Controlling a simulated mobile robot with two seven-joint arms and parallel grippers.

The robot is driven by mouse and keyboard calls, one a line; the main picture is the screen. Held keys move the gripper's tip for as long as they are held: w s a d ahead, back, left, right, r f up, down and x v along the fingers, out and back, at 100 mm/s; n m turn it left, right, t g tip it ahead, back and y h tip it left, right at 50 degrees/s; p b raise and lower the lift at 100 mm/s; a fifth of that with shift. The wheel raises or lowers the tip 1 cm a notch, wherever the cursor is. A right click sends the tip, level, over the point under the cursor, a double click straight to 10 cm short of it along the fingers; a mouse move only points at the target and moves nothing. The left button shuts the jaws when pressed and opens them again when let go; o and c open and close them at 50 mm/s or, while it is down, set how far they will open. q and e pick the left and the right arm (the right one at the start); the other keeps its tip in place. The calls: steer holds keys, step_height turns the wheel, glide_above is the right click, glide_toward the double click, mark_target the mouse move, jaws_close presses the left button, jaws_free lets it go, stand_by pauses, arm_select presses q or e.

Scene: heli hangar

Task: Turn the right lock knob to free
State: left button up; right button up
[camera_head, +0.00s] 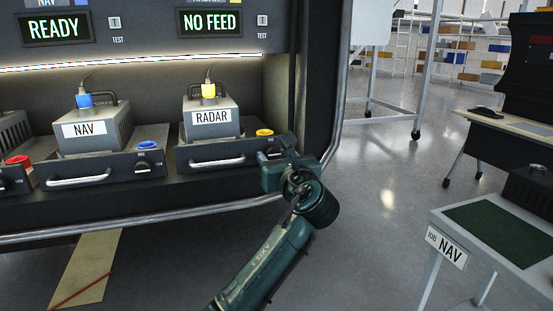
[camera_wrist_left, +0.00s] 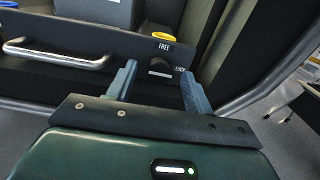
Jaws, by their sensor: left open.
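The right lock knob (camera_wrist_left: 160,67) is a small dark knob on the front of the RADAR drawer, with a FREE label above it and a LOCK label at its right in the left wrist view. In the head view my gripper largely hides it. My left gripper (camera_wrist_left: 158,71) is open, its fingers spread to either side of the knob's place. Whether a finger touches the knob I cannot tell. In the head view the left gripper (camera_head: 281,162) is at the right end of the RADAR drawer (camera_head: 191,157). My right gripper is not in view.
The RADAR box (camera_head: 208,117) sits on its drawer, with a yellow ring (camera_head: 264,132) above the knob. A NAV drawer (camera_head: 105,171) with its own knob (camera_head: 144,167) is to the left. A rail (camera_head: 170,220) runs below. A NAV-labelled table (camera_head: 490,235) stands right; floor between is clear.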

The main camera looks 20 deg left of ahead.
arm_select(q)
steer(key=shift+w+a, duration=0.3)
steer(key=shift+w, duration=0.15)
steer(key=c, duration=0.9)
steer(key=shift+c, duration=0.2)
